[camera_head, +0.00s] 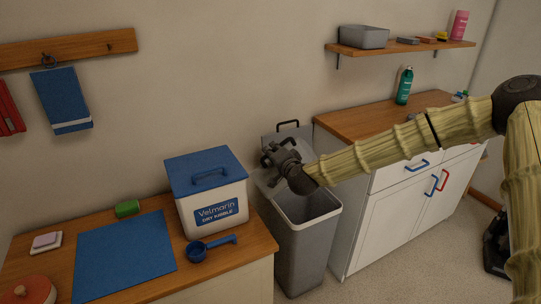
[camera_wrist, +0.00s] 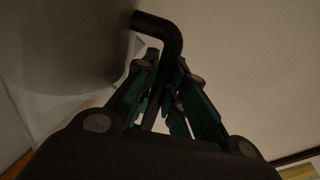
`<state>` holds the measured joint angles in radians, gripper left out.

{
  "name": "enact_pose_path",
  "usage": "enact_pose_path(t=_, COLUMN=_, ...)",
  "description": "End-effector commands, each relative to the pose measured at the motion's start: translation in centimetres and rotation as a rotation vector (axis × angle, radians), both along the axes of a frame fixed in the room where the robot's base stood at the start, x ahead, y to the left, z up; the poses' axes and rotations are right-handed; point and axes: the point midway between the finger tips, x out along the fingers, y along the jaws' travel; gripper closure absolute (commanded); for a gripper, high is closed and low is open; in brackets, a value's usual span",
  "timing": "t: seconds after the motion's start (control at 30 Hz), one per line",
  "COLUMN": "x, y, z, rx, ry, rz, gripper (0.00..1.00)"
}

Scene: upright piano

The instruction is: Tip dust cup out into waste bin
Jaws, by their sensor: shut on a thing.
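The grey waste bin (camera_head: 302,250) stands on the floor between the two counters, with its top open. A grey panel (camera_head: 272,180) with a black handle (camera_head: 288,123) stands up behind the opening; it looks like a raised lid, but I cannot be sure. My gripper (camera_head: 277,154) is in front of this panel, above the bin's back edge. In the wrist view my gripper (camera_wrist: 165,95) is shut on a bent black bar (camera_wrist: 160,27), beside a large grey surface (camera_wrist: 70,45). I cannot tell what the bar belongs to. I cannot make out the dust cup with certainty.
A white kibble box (camera_head: 213,212) with a blue lid and a blue scoop (camera_head: 198,251) are on the left counter, close to the bin. A white cabinet (camera_head: 375,225) with a wooden top borders the bin's right. A shelf (camera_head: 415,47) hangs above it.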

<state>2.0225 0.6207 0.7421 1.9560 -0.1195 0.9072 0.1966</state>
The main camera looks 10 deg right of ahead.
Motion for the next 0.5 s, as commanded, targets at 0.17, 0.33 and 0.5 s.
enact_pose_path(t=0.17, x=0.6, y=-1.8, z=-0.8, rx=0.122, ry=0.041, rz=-0.002, gripper=1.00)
enact_pose_path(t=0.33, x=1.2, y=-3.5, z=-1.4, rx=0.240, ry=0.083, rz=-0.002, gripper=1.00)
enact_pose_path(t=0.5, x=1.8, y=-5.0, z=-1.9, rx=0.359, ry=0.125, rz=-0.002, gripper=1.00)
